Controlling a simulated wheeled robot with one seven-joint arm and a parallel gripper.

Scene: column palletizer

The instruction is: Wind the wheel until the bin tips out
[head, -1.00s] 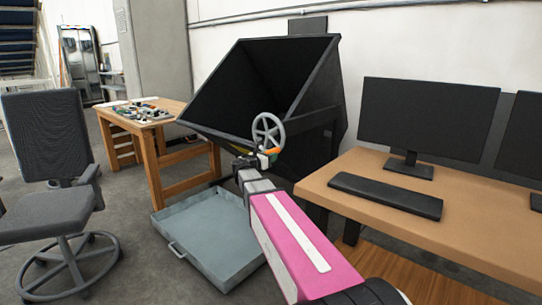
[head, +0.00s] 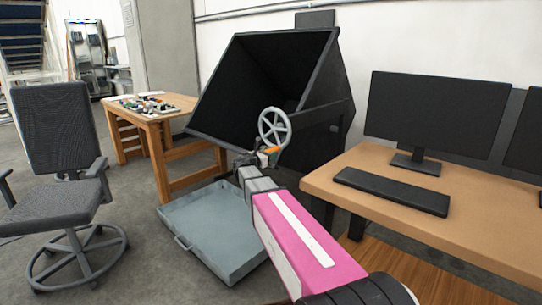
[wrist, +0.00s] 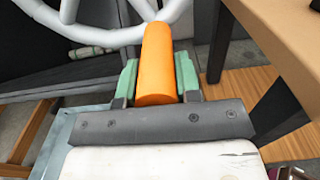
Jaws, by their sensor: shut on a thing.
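The grey spoked wheel (head: 274,127) is on the near side of the dark bin (head: 228,95). The bin is tilted forward, its black open mouth facing left and toward me. An orange handle (wrist: 155,65) sticks out from the wheel rim (wrist: 90,32). My gripper (wrist: 158,85) is shut on this handle, with a green-padded finger on each side of it. In the head view my gripper (head: 262,157) is at the lower rim of the wheel and hides part of the handle. The inside of the bin is dark, and no contents can be made out.
A grey shallow tray (head: 213,232) lies on the floor below the bin. A desk (head: 420,205) with monitors and a keyboard stands close on the right. A wooden workbench (head: 170,120) with small parts and an office chair (head: 62,150) are on the left.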

